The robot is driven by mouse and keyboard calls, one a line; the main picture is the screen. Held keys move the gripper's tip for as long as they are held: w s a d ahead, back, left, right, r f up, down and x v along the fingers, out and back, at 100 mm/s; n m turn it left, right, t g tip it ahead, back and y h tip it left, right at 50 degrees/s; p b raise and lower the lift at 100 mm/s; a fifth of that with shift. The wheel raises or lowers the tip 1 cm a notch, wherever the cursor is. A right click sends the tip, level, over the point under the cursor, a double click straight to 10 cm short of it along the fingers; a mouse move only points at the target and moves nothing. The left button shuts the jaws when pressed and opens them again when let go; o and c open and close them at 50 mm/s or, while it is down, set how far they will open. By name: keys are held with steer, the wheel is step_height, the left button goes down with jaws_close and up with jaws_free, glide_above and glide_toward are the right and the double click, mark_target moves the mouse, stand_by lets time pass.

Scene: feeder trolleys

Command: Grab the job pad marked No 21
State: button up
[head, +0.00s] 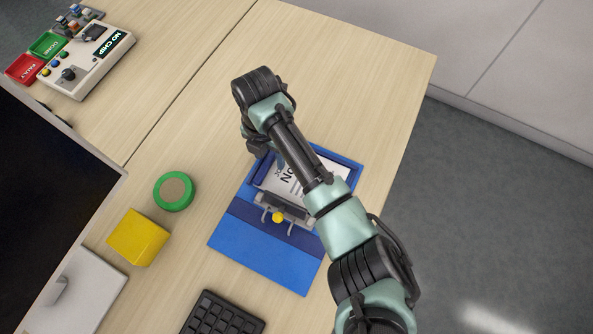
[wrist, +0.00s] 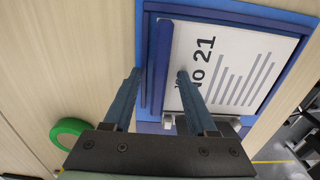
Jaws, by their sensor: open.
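The job pad (wrist: 238,62) is a white sheet printed "No 21" with grey lines, framed by dark blue edges. It lies on a blue base on the desk; in the head view my arm partly covers the pad (head: 269,181). A grey clip sits at its near edge, with a yellow knob (head: 278,217) in front. My gripper (wrist: 158,73) is open and empty. In the wrist view its fingers appear on either side of the pad's left blue edge, the right one over the sheet. I cannot tell their height above it.
A green tape roll (head: 174,191), a yellow block (head: 138,237) and a black keypad (head: 222,315) stand left of and below the blue base (head: 262,258). A dark monitor (head: 45,175) is at left, a control box (head: 88,62) at upper left. Bare desk lies above the pad.

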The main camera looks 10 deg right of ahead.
jaws_close()
stand_by(0.5)
